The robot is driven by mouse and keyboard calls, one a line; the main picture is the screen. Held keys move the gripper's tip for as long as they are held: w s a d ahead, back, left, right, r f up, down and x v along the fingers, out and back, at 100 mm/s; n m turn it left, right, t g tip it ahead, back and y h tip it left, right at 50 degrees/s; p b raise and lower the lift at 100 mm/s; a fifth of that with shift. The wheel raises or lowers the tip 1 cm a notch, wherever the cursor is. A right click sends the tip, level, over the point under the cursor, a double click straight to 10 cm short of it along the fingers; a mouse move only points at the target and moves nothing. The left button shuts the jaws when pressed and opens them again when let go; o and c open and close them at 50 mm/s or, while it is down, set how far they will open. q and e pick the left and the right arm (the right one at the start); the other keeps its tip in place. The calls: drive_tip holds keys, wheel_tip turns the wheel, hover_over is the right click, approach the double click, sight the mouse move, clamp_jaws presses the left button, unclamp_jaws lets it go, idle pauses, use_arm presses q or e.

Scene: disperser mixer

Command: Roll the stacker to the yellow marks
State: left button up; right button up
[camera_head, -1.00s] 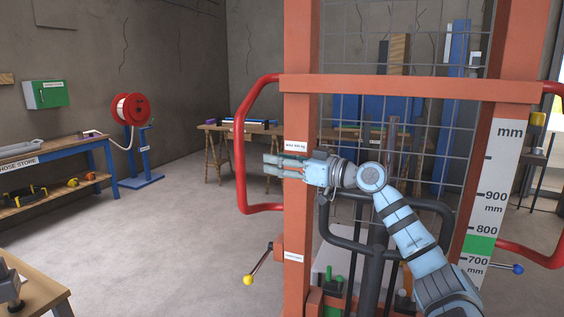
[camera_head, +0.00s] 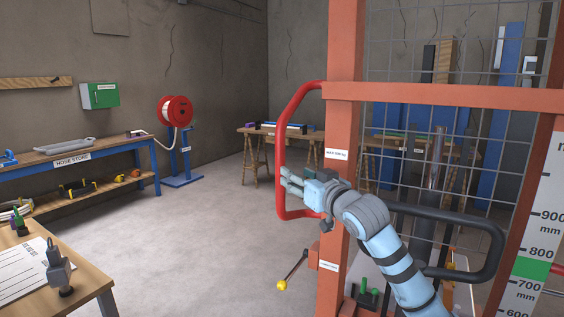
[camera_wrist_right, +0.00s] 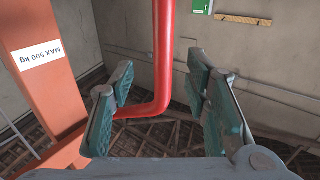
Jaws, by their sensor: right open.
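The stacker is an orange frame (camera_head: 343,120) with a wire mesh panel and black bars. A red bent-tube handle (camera_head: 282,130) sticks out from its left post. My right gripper (camera_head: 288,183) is at the lower part of this handle, in front of the post. In the right wrist view its fingers (camera_wrist_right: 160,112) are open, and the red handle (camera_wrist_right: 164,50) shows in the gap between them, bending left at its lower end. I cannot tell whether they touch it. My left gripper is not in view. No yellow floor marks show.
A yellow-knobbed lever (camera_head: 292,268) juts from the left post. A wooden table (camera_head: 95,283) stands at the near left. A blue hose bench (camera_head: 100,155) and a red hose reel (camera_head: 175,111) stand behind. The grey floor (camera_head: 215,220) between them and the stacker is clear.

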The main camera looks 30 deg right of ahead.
sight(280, 166)
drive_tip(key=w, duration=0.9)
drive_tip(key=shift+w+d+p, duration=0.15)
drive_tip(key=shift+d+p, duration=0.2)
drive_tip(key=shift+d, duration=0.05)
clamp_jaws()
